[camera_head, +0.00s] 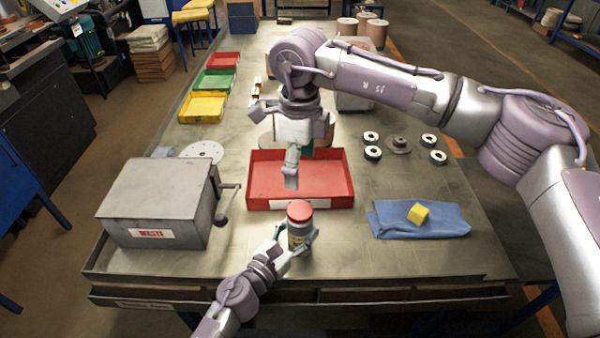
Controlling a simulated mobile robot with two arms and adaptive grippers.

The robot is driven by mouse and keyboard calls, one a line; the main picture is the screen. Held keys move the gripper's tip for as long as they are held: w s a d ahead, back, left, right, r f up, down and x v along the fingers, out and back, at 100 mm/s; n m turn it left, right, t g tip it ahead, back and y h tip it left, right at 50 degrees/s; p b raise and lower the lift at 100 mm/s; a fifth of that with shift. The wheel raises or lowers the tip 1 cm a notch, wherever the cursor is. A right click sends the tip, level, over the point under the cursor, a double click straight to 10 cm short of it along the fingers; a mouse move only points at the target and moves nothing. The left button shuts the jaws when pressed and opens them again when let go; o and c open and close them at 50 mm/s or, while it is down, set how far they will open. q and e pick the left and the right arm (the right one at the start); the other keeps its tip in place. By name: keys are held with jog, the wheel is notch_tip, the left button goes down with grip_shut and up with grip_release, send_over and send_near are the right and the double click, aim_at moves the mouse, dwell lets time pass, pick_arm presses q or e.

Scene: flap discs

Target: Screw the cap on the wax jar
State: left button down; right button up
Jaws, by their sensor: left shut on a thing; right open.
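The wax jar (299,235) stands upright near the front middle of the table, with a greenish body and a pale label. The red cap (299,211) sits on top of its mouth; I cannot tell how tightly it is seated. My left gripper (299,241) comes in from the lower left and is shut around the jar's body. My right gripper (292,176) is open, pointing down over the red tray, behind and above the jar. It is apart from the cap, and its own arm partly hides its fingers.
The large red tray (329,203) lies just behind the jar. A grey metal box with a crank (150,205) stands to the left. A blue cloth (447,223) with a yellow block (418,214) lies to the right. Several discs (372,153) lie behind it. The front right table surface is clear.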

pick_arm(q)
jog(key=shift+c, duration=1.1)
grip_release()
jog(key=shift+s, duration=0.1)
jog(key=v, duration=1.1)
jog(key=shift+s+a+r, duration=0.1)
jog(key=shift+s+a, duration=0.2)
